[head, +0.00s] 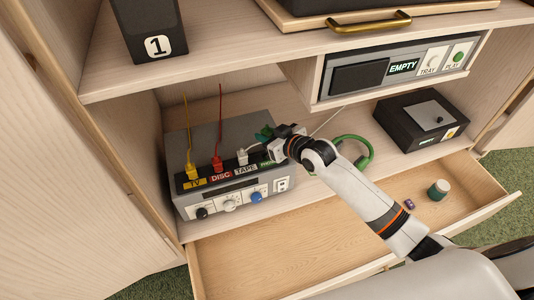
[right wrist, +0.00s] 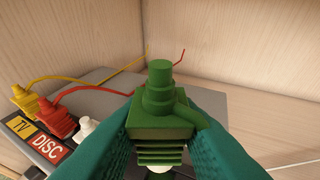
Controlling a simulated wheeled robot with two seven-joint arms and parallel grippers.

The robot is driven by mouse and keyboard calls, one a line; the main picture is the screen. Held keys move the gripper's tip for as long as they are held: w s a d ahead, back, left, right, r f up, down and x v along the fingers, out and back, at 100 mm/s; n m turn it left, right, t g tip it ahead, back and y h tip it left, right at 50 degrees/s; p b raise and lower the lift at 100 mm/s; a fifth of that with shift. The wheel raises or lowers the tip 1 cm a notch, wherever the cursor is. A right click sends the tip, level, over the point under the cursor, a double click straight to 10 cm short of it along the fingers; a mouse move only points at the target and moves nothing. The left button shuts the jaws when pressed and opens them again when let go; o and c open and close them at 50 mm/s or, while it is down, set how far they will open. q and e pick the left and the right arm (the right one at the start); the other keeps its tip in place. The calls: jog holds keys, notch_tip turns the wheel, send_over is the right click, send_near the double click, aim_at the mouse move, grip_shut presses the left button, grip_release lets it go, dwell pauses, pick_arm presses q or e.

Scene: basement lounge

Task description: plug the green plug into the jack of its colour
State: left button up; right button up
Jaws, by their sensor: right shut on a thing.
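The green plug (right wrist: 158,120) is between the teal fingertips of my right gripper (right wrist: 158,135), which is shut on it. In the head view my right gripper (head: 274,138) is over the right end of the grey switch box (head: 215,136), by the green label (head: 267,163). The gripper mostly hides the plug and the jack there. A pale round bit shows just under the plug in the right wrist view; I cannot tell whether the plug is in the jack. A yellow plug (head: 191,170), red plug (head: 217,163) and white plug (head: 242,156) stand at TV, DISC and TAPE. My left gripper is not in view.
A green curved band (head: 362,153) lies behind my right arm. A black box (head: 421,120) stands on the shelf at right. The open drawer (head: 240,262) in front holds a green jar (head: 438,190) and a small purple item (head: 409,204). A player (head: 400,70) is above.

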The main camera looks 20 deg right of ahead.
jog(key=shift+f, duration=3.2)
jog(key=shift+f+b, duration=0.1)
jog(key=shift+b, duration=0.25)
jog(key=o, duration=1)
jog(key=shift+s, duration=0.1)
jog(key=p+v, duration=0.1)
jog(key=v, duration=1.1)
